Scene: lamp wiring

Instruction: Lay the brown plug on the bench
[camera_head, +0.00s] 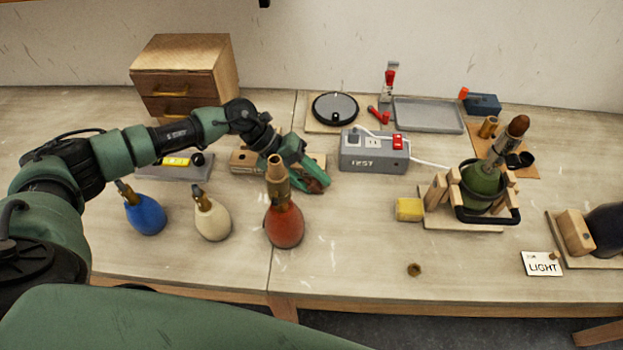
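My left gripper (316,182) reaches in from the left and is low over the bench (345,235), just behind the orange-red lamp body (285,226) and left of the grey TEST box (374,155). A small round brown piece (414,269) lies on the front of the bench. A brown tip (518,125) tops the green lamp body (483,183) in the wooden holder. My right gripper is not in view.
Blue (146,216) and cream (212,221) lamp bodies stand at the left. A wooden drawer box (184,72) and grey tray (428,116) are at the back. A yellow block (409,209) and LIGHT card (541,264) sit to the right. The front middle is mostly clear.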

